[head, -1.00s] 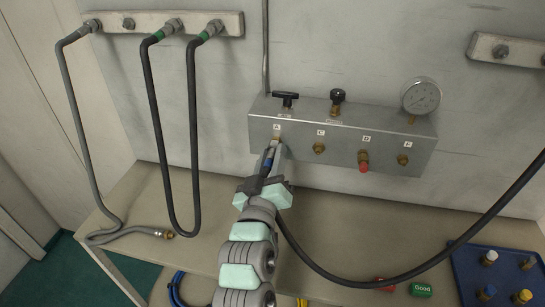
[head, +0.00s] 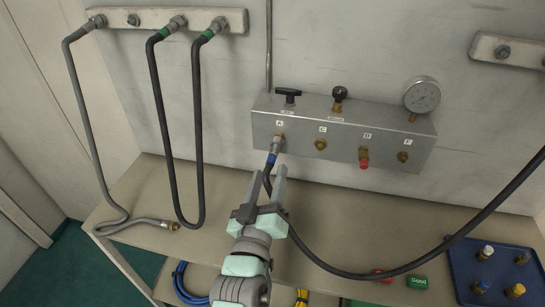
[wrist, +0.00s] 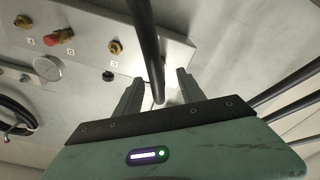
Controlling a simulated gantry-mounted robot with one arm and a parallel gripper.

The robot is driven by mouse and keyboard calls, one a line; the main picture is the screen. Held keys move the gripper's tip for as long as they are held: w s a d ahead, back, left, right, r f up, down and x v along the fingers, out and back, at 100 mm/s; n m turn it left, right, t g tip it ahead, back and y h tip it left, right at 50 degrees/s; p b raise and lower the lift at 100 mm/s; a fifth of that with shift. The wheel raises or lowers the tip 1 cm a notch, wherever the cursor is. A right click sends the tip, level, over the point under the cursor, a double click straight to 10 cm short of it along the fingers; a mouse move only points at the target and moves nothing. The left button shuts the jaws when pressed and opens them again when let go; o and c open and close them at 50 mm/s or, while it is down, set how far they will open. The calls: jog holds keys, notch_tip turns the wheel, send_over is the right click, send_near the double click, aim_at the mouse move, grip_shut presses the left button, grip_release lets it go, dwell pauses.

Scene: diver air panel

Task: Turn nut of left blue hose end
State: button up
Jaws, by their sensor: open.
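The blue-banded hose end (head: 272,158) is at the port marked A, the leftmost on the front of the metal panel (head: 344,148). In the wrist view the hose (wrist: 146,45) runs down to the gap between my open fingers (wrist: 160,92). Nothing is gripped. The nut is not clear in the wrist view.
Other panel ports include one with a red cap (head: 363,163); a gauge (head: 421,95) stands at the right. Grey and black hoses hang from the left wall bar (head: 150,18). A blue tray (head: 462,262) with fittings lies at right. The bench (head: 330,205) below the panel is mostly clear.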

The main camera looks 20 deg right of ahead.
jog(key=shift+p+v, duration=1.65)
jog(key=shift+v, duration=0.25)
